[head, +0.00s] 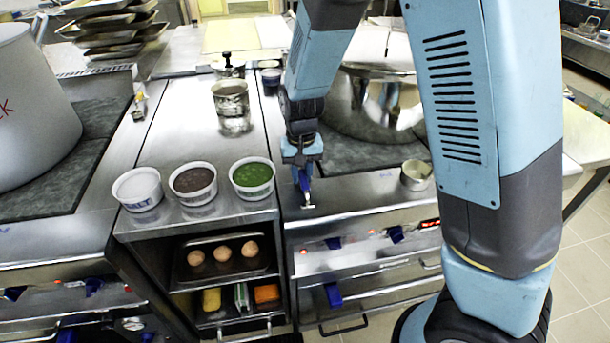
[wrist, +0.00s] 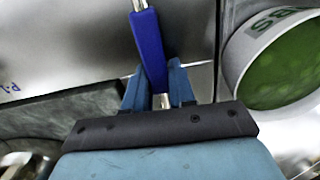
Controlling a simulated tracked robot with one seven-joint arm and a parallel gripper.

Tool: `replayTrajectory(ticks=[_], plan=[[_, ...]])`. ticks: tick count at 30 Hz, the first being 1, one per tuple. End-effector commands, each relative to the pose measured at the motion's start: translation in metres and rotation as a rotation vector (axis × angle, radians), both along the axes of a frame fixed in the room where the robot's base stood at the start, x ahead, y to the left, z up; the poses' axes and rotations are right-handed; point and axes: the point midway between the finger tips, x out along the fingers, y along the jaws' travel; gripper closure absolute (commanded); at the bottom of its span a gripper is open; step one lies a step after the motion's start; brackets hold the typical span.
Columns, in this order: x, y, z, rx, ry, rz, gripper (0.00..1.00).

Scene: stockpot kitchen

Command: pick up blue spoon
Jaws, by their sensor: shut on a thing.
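The blue spoon (wrist: 149,45) shows in the wrist view as a long blue handle with a metal part at its upper end. My gripper (wrist: 155,75) is shut on the handle, with one finger on each side. In the head view, my gripper (head: 303,163) points down over the steel counter, right of the green-filled tub. The blue handle (head: 305,182) shows below the fingers there. I cannot tell clearly whether the spoon touches the counter.
A green-filled tub (head: 252,178) stands just left of my gripper, with a brown-filled tub (head: 194,184) and a white tub (head: 138,189) beyond it. A small metal cup (head: 415,175) stands to the right. A large shiny pot (head: 368,105) stands behind.

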Motion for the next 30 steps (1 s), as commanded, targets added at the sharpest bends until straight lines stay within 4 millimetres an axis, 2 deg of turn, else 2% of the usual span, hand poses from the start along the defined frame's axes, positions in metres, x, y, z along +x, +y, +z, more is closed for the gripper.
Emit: replayTrajectory(ticks=[5,11,22,30], plan=[[0.0,0.0,0.007,0.001,-0.001,0.002,1.0],[-0.002,0.0,0.036,0.003,-0.003,0.002,1.0],[-0.05,-0.002,0.091,0.004,-0.002,0.003,1.0],[-0.1,-0.004,0.113,0.002,-0.002,0.003,1.0]])
